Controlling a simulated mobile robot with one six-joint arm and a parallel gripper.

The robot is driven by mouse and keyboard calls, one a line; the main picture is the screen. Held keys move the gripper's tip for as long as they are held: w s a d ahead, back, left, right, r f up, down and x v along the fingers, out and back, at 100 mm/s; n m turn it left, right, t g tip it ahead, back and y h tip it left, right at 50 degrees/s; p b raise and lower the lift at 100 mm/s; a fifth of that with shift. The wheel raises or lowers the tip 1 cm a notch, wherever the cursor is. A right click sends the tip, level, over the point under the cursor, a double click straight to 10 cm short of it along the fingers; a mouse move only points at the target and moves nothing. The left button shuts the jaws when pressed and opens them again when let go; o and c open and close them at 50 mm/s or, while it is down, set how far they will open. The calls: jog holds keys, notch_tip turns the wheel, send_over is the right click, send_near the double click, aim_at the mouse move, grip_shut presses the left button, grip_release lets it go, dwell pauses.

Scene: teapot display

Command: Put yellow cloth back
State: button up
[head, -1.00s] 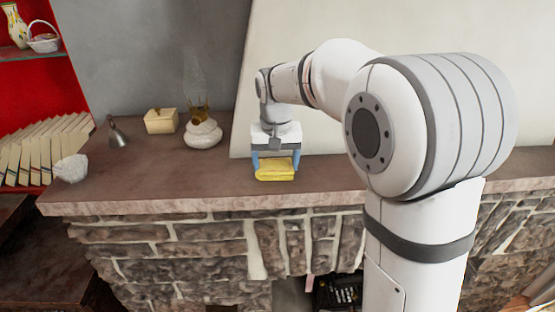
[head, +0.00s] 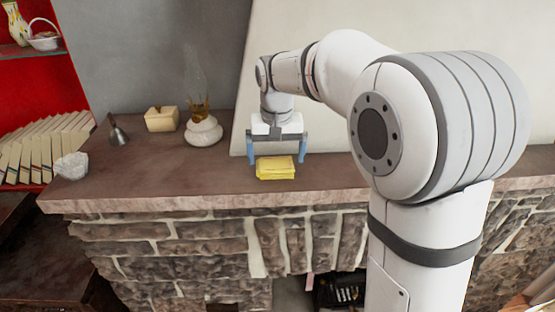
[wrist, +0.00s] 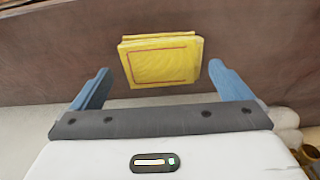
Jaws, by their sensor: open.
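The folded yellow cloth (head: 275,168) lies flat on the brown stone mantel (head: 225,185), near its front edge. My gripper (head: 277,158) is above and just behind the cloth, with its blue fingers wide apart and nothing between them. In the wrist view the cloth (wrist: 162,62) shows whole, with a thin red line near its border. It lies beyond the open fingertips (wrist: 160,72), apart from both.
A white oil lamp (head: 203,130), a cream box (head: 161,119), a dark bell (head: 117,131) and a white rock (head: 71,166) stand left on the mantel. A pale wall panel (head: 330,80) rises close behind my gripper. The mantel between lamp and cloth is clear.

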aim_at(277, 168)
notch_tip(277, 168, up, 10)
jog(key=s, duration=0.1)
jog(key=s+d+f, duration=0.3)
jog(key=s+f, duration=0.1)
jog(key=s, duration=0.4)
jog(key=s+d+f+t, duration=0.1)
jog(key=s+d+f, duration=0.3)
jog(key=s, duration=0.4)
jog(key=s+d+f+t, duration=0.1)
jog(key=s+d+f, duration=0.3)
jog(key=s+f, duration=0.2)
jog(key=shift+s+b, duration=0.4)
jog(key=shift+s, duration=0.65)
jog(key=shift+d, duration=0.1)
jog(key=shift+s+b+x, duration=0.2)
jog(key=shift+b+x, duration=0.8)
jog(key=shift+x, duration=0.1)
